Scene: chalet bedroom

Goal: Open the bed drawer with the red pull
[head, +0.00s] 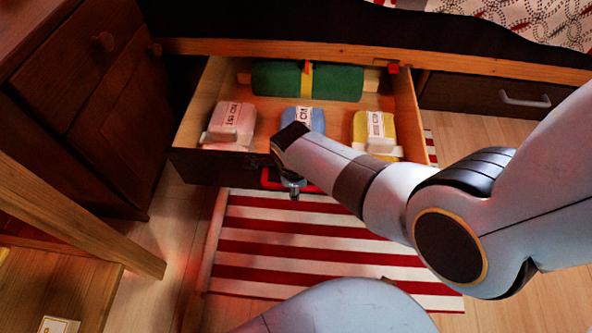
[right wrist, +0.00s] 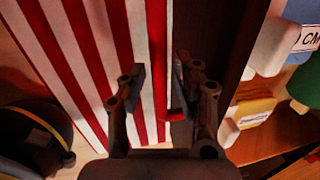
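The bed drawer (head: 222,168) is pulled out, showing its inside in the head view. Its red pull (head: 313,187) is on the dark front face, partly hidden by my right gripper (head: 292,188). In the right wrist view, my right gripper (right wrist: 158,82) has its two fingers apart with striped rug visible between them. A small red part of the pull (right wrist: 176,113) shows beside the finger nearer the dark drawer front (right wrist: 230,50). Whether that finger touches the pull cannot be told. My left gripper is not in view.
The drawer holds a green roll (head: 330,82) and pink (head: 232,122), blue (head: 303,117) and yellow (head: 375,128) bundles. A red-and-white striped rug (head: 290,238) lies below. A dark cabinet (head: 85,110) and wooden furniture (head: 60,285) stand left. Another drawer with a grey pull (head: 525,100) is right.

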